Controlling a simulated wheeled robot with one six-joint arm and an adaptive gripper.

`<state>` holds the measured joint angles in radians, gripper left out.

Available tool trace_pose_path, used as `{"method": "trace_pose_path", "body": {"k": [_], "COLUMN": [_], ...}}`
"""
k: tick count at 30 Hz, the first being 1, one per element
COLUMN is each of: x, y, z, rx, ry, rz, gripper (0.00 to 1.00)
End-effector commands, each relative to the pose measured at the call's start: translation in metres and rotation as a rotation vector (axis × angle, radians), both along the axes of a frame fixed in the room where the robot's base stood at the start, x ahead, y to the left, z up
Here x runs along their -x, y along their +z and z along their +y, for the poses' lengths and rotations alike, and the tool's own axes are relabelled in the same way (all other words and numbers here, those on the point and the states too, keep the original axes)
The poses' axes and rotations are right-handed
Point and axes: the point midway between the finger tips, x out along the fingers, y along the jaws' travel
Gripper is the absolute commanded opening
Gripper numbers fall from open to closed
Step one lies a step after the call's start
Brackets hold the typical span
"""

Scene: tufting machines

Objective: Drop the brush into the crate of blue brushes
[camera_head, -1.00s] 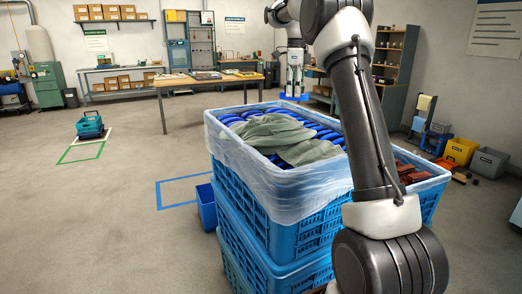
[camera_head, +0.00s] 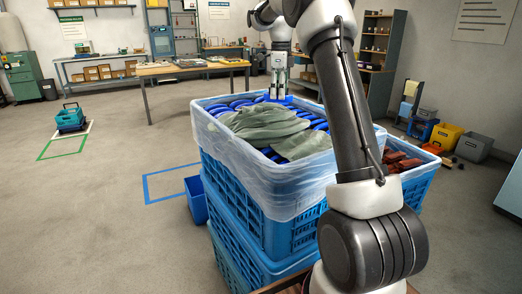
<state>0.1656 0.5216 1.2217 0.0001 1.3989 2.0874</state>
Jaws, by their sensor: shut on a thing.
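The crate of blue brushes (camera_head: 262,190) is a blue plastic crate lined with clear film, on top of a stack in the middle of the view. Blue brushes (camera_head: 240,103) fill it, and a grey-green cloth (camera_head: 265,128) lies over many of them. My gripper (camera_head: 279,90) is at the crate's far side, pointing down above the far rim area. It is shut on a blue brush (camera_head: 274,98), of which only a little shows. Whether this brush touches those below is too small to tell.
A crate of red-brown pieces (camera_head: 408,162) stands right of the brush crate, partly behind my arm. A small blue bin (camera_head: 196,200) is on the floor at left. A wooden table (camera_head: 190,68) stands behind. The floor at left is mostly clear.

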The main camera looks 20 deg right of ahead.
Motion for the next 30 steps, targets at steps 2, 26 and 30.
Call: {"method": "trace_pose_path", "body": {"k": [2,26,30], "x": [0.0,-0.001,-0.001], "y": [0.0,0.015,0.044], "z": [0.0,0.0,0.0], "rx": [0.0,0.001,0.001], "ry": [0.0,0.0,0.0], "rz": [0.0,-0.003,-0.004], "gripper": [0.19,0.69,0.69]}}
